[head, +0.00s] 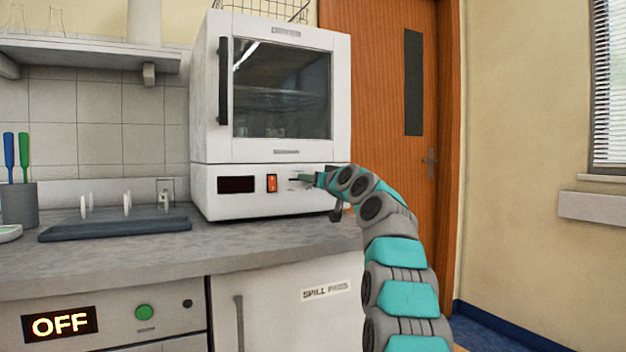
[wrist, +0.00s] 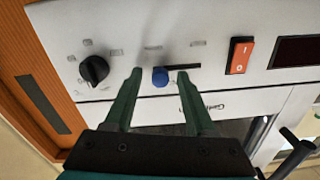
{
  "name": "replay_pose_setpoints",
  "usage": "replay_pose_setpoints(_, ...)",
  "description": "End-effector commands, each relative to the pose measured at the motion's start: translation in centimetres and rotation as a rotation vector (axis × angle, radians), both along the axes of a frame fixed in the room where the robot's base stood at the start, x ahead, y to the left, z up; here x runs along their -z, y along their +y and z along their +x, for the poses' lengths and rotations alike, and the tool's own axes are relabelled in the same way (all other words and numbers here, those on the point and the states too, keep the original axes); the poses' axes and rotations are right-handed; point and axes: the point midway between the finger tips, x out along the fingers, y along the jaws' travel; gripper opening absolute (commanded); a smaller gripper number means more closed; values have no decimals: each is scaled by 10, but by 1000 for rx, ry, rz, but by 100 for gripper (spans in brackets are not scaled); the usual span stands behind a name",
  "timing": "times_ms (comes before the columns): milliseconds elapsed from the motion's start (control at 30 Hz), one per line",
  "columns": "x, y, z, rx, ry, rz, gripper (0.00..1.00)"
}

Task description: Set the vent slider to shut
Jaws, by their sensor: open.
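The white oven (head: 270,205) stands on the bench, and its lower panel faces my arm. The vent slider's blue knob (wrist: 160,77) shows in the wrist view at the left end of a short black slot (wrist: 186,67). My gripper (wrist: 159,74) is open, with one finger on each side of the blue knob and visible gaps between. I cannot tell whether a finger touches it. In the head view my gripper (head: 305,178) is at the panel's right part and hides the slider. The small labels by the slot are too blurred to read.
A black dial (wrist: 94,69) lies left of the knob in the wrist view. An orange rocker switch (wrist: 240,55) and a dark display (wrist: 297,51) lie to the right. A door handle (wrist: 292,157) sticks out at lower right. A blue tray (head: 115,228) stands left of the oven.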

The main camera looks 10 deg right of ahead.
Motion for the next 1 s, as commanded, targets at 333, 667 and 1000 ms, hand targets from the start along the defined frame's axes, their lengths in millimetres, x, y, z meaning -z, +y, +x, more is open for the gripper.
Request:
replay_pose_setpoints(333,0,0,0,0,1,0,33)
replay_pose_setpoints(667,0,0,0,0,1,0,0)
replay_pose_setpoints(1000,0,0,0,0,1,0,0)
